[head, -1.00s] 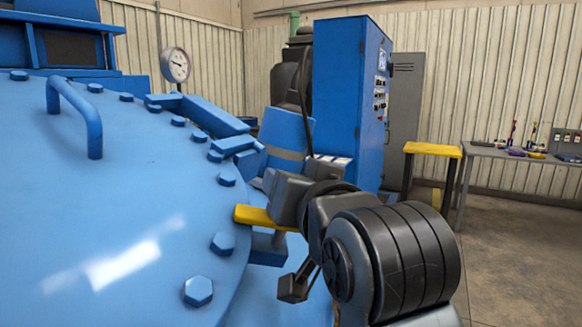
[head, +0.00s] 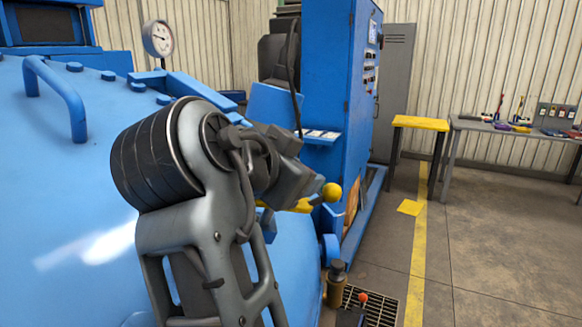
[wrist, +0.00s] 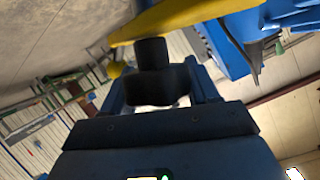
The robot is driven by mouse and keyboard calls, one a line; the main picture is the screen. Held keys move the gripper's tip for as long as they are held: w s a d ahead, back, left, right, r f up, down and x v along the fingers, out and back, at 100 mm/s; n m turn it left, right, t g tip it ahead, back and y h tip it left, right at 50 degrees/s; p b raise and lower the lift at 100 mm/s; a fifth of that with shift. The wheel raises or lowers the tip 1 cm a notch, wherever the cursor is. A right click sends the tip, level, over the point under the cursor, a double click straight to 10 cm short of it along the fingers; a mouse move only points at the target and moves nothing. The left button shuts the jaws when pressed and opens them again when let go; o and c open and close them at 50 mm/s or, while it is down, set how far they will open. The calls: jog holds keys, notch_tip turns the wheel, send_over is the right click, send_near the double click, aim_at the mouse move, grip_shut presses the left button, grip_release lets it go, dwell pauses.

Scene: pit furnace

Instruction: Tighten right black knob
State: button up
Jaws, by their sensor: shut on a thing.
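A black knob (wrist: 152,56) shows in the wrist view, below a yellow bar (wrist: 190,18). My gripper (wrist: 160,88) is around the knob, with one finger on each side, and is shut on it. In the head view my gripper (head: 308,184) is at the yellow bar (head: 298,205), at the right side of the blue furnace lid (head: 60,180). The knob cannot be made out there, as my arm and gripper cover that spot.
A yellow ball (head: 331,193) sits at the end of the bar, close to my gripper. A tall blue control cabinet (head: 330,85) stands behind. A yellow-topped stand (head: 420,123) and a workbench (head: 500,127) are at the right. The floor in front of them is mostly clear.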

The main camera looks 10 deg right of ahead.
jog(key=shift+f+m+g+h, duration=0.1)
jog(key=shift+m+g+h, duration=0.2)
jog(key=shift+m+g, duration=0.25)
jog(key=shift+s+d, duration=0.1)
jog(key=o, duration=1)
jog(key=shift+c, duration=0.2)
jog(key=b+v, duration=0.1)
jog(key=v, duration=0.6)
jog(key=shift+s+a+b, duration=0.15)
jog(key=shift+a+b, duration=0.2)
jog(key=shift+b, duration=0.05)
jog(key=shift+d, duration=0.1)
